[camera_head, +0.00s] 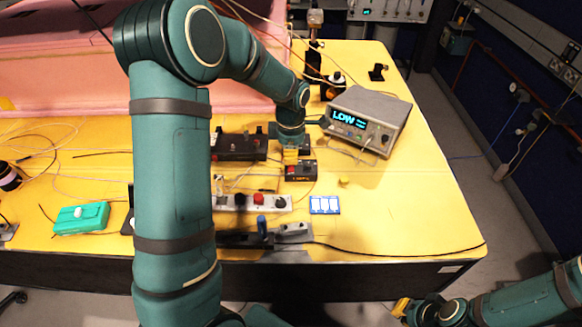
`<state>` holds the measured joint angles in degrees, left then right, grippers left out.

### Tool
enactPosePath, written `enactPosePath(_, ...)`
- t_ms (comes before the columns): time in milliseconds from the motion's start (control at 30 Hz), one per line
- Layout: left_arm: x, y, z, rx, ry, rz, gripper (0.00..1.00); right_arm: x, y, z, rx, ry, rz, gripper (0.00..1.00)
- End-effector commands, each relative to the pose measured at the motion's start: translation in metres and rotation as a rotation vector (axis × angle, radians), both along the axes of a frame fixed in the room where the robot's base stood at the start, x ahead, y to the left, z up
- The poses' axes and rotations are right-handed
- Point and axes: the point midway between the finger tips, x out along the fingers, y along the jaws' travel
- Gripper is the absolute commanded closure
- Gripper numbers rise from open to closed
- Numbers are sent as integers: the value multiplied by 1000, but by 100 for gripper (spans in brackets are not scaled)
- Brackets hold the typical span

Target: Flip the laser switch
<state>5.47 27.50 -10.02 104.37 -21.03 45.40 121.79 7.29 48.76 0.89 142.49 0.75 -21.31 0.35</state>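My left gripper (290,156) points down over the yellow table. Its yellow fingertips are small and partly hidden by the wrist, so I cannot see whether they are apart. Just below them in the picture is a small black box (302,171) with a red part; I cannot tell whether they touch. A grey instrument (372,118) with a lit cyan display and front knobs stands to the right. A white strip (280,203) with red and black knobs lies nearer. I cannot tell which part is the laser switch. My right gripper (401,307) is low at right, off the table.
A long black box (238,147) lies left of the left gripper. A blue-handled clamp (262,228) and a blue-white card (324,205) are near the front. A teal box (81,218) sits at left, and pink foam (60,70) stands behind. The table's right part is mostly clear.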

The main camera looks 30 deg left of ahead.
Motion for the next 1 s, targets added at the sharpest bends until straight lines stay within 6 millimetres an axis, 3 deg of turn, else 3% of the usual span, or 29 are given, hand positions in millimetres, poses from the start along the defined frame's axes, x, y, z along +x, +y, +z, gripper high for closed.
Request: enactPosePath(1000,0,0,-14,0,0,0,100,0,0,-10,0,0,0,100)
